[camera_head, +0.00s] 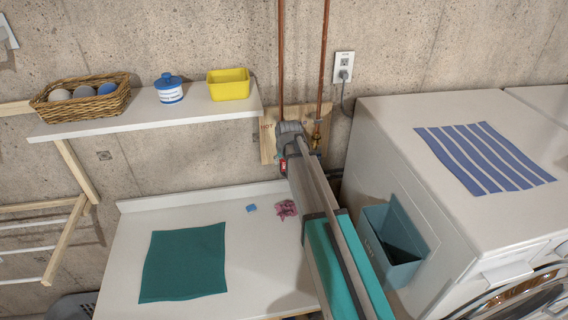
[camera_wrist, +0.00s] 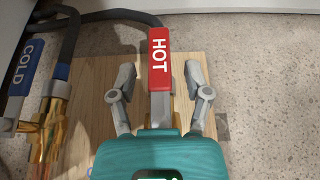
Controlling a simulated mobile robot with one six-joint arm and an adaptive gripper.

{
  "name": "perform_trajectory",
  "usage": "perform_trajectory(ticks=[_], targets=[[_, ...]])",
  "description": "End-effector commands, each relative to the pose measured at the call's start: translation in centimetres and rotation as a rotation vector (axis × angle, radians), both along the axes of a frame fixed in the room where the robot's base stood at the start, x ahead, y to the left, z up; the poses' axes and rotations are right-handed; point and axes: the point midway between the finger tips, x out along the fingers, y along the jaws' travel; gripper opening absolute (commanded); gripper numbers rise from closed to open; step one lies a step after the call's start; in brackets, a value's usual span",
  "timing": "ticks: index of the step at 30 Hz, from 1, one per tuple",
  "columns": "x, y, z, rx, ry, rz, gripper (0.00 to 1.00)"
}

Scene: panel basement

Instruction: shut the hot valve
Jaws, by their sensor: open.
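The hot valve's red lever handle (camera_wrist: 159,62), lettered HOT, runs lengthwise up the middle of the wrist view. My gripper (camera_wrist: 161,75) is open, with one finger on each side of the handle and a visible gap on both sides. Its lower end and the hot valve's body are hidden behind my gripper. In the head view, my gripper (camera_head: 291,130) is at the wooden board (camera_head: 266,150) on the wall, and a bit of red (camera_head: 283,167) shows beside it.
The cold valve's blue handle (camera_wrist: 22,66) and brass fittings (camera_wrist: 48,125) are left in the wrist view. A dark hose (camera_wrist: 105,15) passes behind the red handle. A shelf (camera_head: 180,115), a counter (camera_head: 250,245), a washer (camera_head: 400,125) and a teal bin (camera_head: 385,255) surround my arm.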

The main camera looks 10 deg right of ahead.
Motion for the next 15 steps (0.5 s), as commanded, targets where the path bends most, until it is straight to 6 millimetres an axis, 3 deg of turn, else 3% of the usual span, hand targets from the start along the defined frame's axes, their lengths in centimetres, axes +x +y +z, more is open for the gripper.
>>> perform_trajectory(ticks=[10,15], targets=[[0.05,-0.01,-0.09,0.0,0.0,0.0,0.63],[0.04,-0.01,-0.09,0.0,0.0,0.0,0.33]])
